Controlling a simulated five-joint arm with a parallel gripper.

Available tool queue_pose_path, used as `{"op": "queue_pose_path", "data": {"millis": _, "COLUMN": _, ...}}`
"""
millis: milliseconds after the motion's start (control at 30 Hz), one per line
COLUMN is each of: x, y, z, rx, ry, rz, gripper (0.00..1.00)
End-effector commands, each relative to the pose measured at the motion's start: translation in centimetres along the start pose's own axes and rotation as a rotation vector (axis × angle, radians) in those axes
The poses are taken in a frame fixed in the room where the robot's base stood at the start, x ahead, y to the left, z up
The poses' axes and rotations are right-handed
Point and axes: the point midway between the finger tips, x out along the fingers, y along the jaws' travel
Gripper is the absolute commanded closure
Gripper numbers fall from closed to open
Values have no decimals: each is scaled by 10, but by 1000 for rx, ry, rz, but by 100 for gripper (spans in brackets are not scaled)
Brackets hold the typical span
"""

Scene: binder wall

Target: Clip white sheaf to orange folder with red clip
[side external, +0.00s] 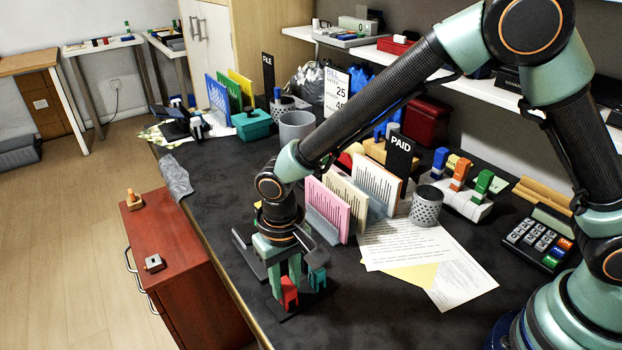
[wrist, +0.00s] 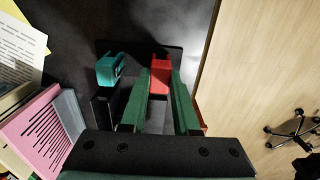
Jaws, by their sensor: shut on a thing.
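My gripper (side external: 284,280) points down over the dark desk, its green fingers shut on the red clip (side external: 289,294). In the wrist view the red clip (wrist: 161,74) sits between the fingertips (wrist: 160,88). A teal clip (side external: 317,279) stands just beside it on a dark stand and also shows in the wrist view (wrist: 108,68). Upright printed sheaves stand in a rack: a pink one (side external: 326,206), a cream one (side external: 347,193) and a pale one (side external: 380,172) at the back, perhaps the white sheaf. I cannot make out an orange folder for certain.
A PAID sign (side external: 400,152), a mesh cup (side external: 426,205) and loose papers (side external: 425,250) lie right of the rack. Blue, green and yellow folders (side external: 228,92) stand at the far end. A red cabinet (side external: 185,255) is beyond the desk's left edge.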

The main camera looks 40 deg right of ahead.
Motion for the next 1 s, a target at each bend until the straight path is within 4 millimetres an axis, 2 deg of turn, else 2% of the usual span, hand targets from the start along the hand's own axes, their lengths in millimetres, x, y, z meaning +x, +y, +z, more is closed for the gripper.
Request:
{"op": "queue_pose_path", "data": {"millis": 800, "x": -58, "y": 0, "z": 0, "rx": 0, "ry": 2, "rz": -1, "gripper": 100}}
{"op": "queue_pose_path", "data": {"millis": 1000, "x": -64, "y": 0, "z": 0, "rx": 0, "ry": 1, "rz": -1, "gripper": 100}}
